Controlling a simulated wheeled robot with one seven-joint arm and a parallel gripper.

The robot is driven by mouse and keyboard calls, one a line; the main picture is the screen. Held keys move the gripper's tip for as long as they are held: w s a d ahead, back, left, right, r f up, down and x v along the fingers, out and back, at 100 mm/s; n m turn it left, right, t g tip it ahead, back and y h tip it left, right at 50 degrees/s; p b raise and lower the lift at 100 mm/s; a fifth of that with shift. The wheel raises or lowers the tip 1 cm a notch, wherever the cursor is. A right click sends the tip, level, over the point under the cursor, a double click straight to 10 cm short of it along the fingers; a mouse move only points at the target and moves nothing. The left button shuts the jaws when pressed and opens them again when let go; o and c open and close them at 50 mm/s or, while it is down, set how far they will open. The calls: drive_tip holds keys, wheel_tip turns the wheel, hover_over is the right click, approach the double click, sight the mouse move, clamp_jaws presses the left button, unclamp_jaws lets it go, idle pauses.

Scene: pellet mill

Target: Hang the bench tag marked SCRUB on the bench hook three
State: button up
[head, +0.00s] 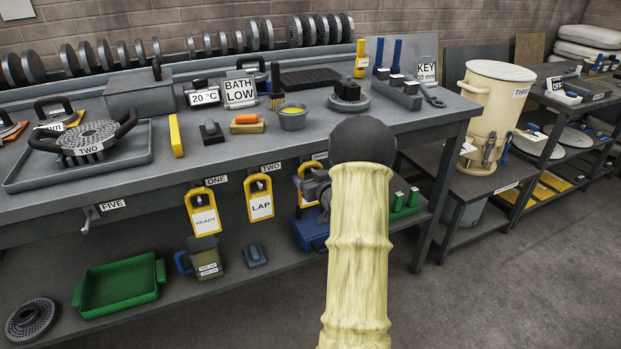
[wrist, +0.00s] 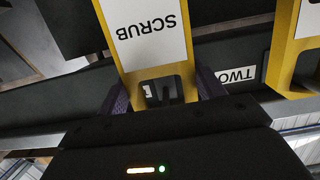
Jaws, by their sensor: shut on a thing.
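The yellow SCRUB bench tag (wrist: 153,74) fills the middle of the wrist view, its white label upside down there. My gripper (wrist: 163,95) is shut on it, a dark finger on each side of its slotted end. Something dark shows in the slot; I cannot tell whether that is a hook. In the head view part of the tag (head: 301,190) shows at the bench front under the THREE label (head: 320,156), left of my arm. Bench hook three itself cannot be made out.
The READY tag (head: 204,222) hangs by label ONE and the LAP tag (head: 261,207) by label TWO (wrist: 240,74), just left of the SCRUB tag in the head view. A blue-based machine (head: 310,229) stands on the shelf below.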

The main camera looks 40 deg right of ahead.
drive_tip(key=o, duration=1.2)
drive_tip(key=v, duration=1.7)
drive_tip(key=shift+s+r, duration=0.1)
drive_tip(key=shift+s, duration=0.1)
